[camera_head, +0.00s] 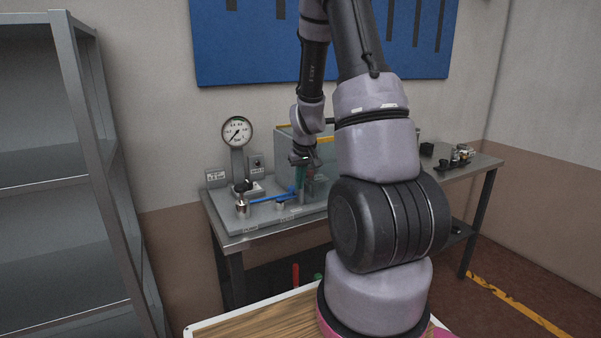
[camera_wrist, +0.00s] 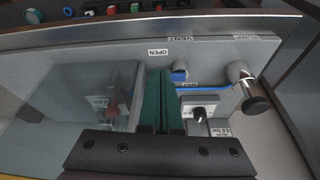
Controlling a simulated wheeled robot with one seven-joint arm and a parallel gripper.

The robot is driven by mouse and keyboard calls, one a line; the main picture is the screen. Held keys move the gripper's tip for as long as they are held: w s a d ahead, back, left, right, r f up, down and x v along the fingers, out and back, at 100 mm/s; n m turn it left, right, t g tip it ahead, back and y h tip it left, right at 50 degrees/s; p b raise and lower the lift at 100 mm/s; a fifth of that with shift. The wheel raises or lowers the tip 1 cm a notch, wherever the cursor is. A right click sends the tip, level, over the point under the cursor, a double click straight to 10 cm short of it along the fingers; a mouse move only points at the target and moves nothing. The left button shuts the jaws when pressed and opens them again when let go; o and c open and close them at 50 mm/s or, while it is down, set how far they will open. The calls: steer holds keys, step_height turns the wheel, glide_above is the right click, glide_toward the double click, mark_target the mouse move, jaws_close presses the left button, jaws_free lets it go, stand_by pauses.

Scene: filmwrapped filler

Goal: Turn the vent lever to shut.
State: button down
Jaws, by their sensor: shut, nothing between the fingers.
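The vent fitting with a blue part (camera_wrist: 180,73) sits beside the VENT label (camera_wrist: 180,39) in the wrist view, to the right of the fingers. The OPEN label (camera_wrist: 158,52) is just left of it. In the head view the small vent fitting (camera_head: 280,204) stands near the bench's front edge. I cannot tell which way its lever points. My gripper (camera_head: 300,182) points down just right of and behind the fitting. Its green fingers (camera_wrist: 160,108) are shut with nothing between them and look apart from the blue part.
A pump with a black handle (camera_wrist: 255,100) stands right of the vent in the wrist view, joined to a blue hose (camera_head: 267,199). A dial gauge (camera_head: 238,132), a black knob (camera_wrist: 198,111) and a clear-walled box (camera_wrist: 75,95) are close by. Metal shelves (camera_head: 75,90) stand left.

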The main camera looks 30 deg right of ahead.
mark_target(294, 189)
steer(key=w+f, duration=0.1)
steer(key=w, duration=0.1)
steer(key=w+f, duration=0.2)
steer(key=shift+d+f, duration=0.15)
steer(key=shift+d, duration=0.05)
steer(key=shift+w+d, duration=0.1)
steer(key=shift+w, duration=0.35)
steer(key=shift+w+d+f+n, duration=0.1)
steer(key=shift+w+d+n, duration=0.15)
steer(key=shift+n, duration=0.25)
steer(key=shift+w+d+n, duration=0.1)
steer(key=shift+w+n, duration=0.2)
steer(key=shift+w, duration=0.1)
steer(key=shift+s, duration=0.15)
